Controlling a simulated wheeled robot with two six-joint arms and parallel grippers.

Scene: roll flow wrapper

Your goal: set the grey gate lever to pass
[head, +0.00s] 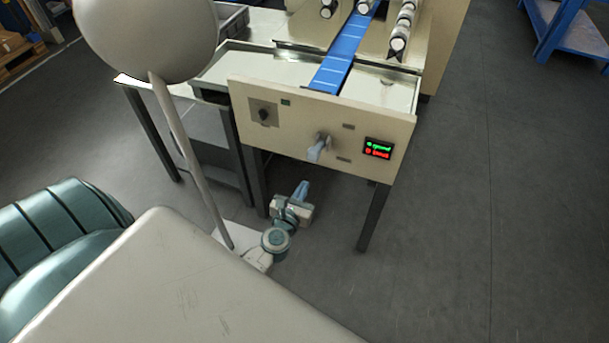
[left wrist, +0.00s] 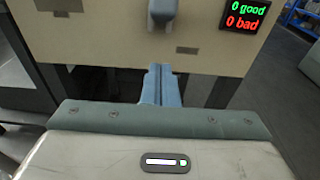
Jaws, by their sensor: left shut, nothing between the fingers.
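The grey gate lever (head: 317,149) is on the beige front panel of the machine (head: 290,135), between the black knob and the display. In the head view its handle hangs down, slightly to the left; its lower end also shows at the top of the left wrist view (left wrist: 162,12). Small label plates sit above (head: 348,126) and below (head: 343,159) it on its right; their text is unreadable. My left gripper (head: 303,186) is shut and empty, below the lever and apart from it. Its blue fingers (left wrist: 161,84) point toward the panel under the handle. My right gripper is out of view.
A black knob (head: 264,115) is left of the lever. A display (head: 378,148) to the right reads 0 good, 0 bad. A blue belt (head: 338,66) runs behind the panel. Dark table legs (head: 374,217) stand below. Open floor (head: 470,230) lies to the right.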

